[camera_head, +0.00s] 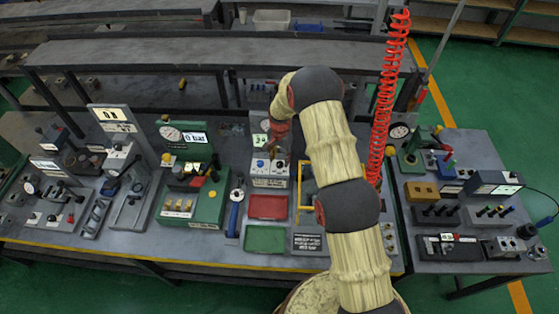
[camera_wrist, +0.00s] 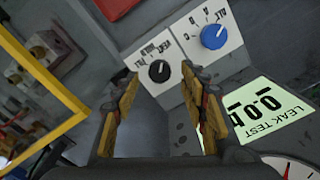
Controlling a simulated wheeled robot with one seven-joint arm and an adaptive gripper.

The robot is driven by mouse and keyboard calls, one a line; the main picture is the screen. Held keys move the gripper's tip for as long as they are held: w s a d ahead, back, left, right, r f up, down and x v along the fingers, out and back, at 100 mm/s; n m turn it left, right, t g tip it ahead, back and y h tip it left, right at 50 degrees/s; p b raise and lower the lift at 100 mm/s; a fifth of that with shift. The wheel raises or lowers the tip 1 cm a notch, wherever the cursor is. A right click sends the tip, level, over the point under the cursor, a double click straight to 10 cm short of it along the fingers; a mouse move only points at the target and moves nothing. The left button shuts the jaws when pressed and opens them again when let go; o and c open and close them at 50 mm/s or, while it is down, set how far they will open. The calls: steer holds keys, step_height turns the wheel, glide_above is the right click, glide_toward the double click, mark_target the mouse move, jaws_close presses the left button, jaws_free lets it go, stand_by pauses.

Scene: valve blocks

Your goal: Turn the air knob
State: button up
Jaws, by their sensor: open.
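A black knob (camera_wrist: 159,71) sits on a small white plate with lettering around it, in the wrist view. A blue knob (camera_wrist: 213,37) sits on a second white plate to its right, with marks around it. The lettering is too small to tell which one is the air knob. My gripper (camera_wrist: 160,82) is open and empty. Its two orange-and-black fingers point at the panel, with the black knob beyond and between the fingertips. In the head view my gripper (camera_head: 279,131) is partly hidden by my arm, above the panel with the knobs (camera_head: 269,166).
A green-lit "LEAK TEST" display reading 0.00 (camera_wrist: 262,110) and a dial gauge (camera_wrist: 296,168) lie right of the fingers. A yellow frame (camera_wrist: 38,75) stands at the left. In the head view, red (camera_head: 267,207) and green (camera_head: 265,240) trays lie in front. A red coiled hose (camera_head: 387,95) hangs at right.

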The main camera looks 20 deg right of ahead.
mark_target(280, 166)
steer(key=shift+f, duration=1.2)
steer(key=shift+c, duration=0.8)
jaws_close()
